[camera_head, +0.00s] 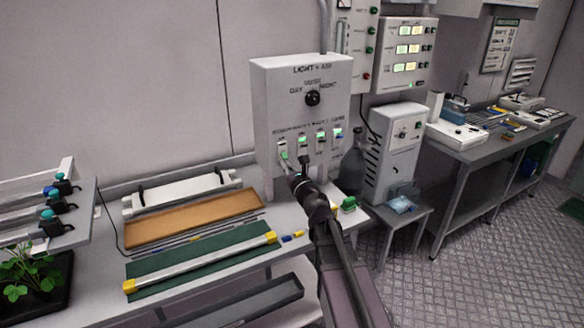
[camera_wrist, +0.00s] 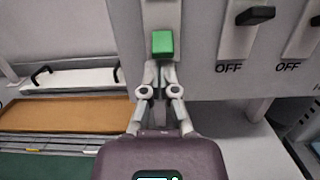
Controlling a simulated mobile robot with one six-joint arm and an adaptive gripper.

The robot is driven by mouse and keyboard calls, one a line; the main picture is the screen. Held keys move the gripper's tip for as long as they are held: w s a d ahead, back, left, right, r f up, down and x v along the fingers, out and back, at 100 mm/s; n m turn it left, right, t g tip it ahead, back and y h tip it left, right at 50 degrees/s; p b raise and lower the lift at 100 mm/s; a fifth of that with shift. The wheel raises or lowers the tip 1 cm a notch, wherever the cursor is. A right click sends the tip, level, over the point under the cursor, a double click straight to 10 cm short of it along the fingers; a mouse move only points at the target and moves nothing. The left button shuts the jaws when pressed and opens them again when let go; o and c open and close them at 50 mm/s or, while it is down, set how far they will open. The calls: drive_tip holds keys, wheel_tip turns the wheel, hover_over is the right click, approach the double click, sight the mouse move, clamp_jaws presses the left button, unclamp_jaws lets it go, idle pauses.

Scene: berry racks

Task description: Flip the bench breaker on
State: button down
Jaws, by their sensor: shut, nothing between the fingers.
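The breaker panel (camera_head: 264,85), a grey-white box marked LIGHT + AIR, hangs above the bench with a row of several switches. The leftmost switch has a green lever (camera_head: 284,155); the green lever also shows in the wrist view (camera_wrist: 162,43). The levers to its right are black (camera_wrist: 255,15), with OFF printed below them. The small labels above the switches are too blurred to tell which is the bench breaker. My gripper (camera_head: 291,163) is shut and empty, with its fingertips (camera_wrist: 160,68) just below the green lever. I cannot tell whether they touch it.
A round DAY/NIGHT knob (camera_head: 312,97) sits higher on the panel. A dark bottle (camera_head: 352,170) and a grey cabinet (camera_head: 395,150) stand to the right.

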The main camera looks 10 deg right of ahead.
drive_tip(key=shift+w, duration=0.1)
drive_tip(key=shift+r, duration=0.1)
idle(0.4)
drive_tip(key=shift+s+d+r+p, duration=0.2)
drive_tip(key=shift+s+r+p, duration=0.15)
drive_tip(key=shift+r+p, duration=0.2)
idle(0.7)
drive_tip(key=shift+s+r+p, duration=0.3)
drive_tip(key=shift+r+p, duration=0.3)
drive_tip(key=shift+s+r+p, duration=0.25)
drive_tip(key=shift+r+p, duration=0.1)
drive_tip(key=shift+p, duration=0.05)
drive_tip(key=s+d+r+p, duration=0.2)
drive_tip(key=s+r+p, duration=0.4)
drive_tip(key=shift+r+p, duration=0.3)
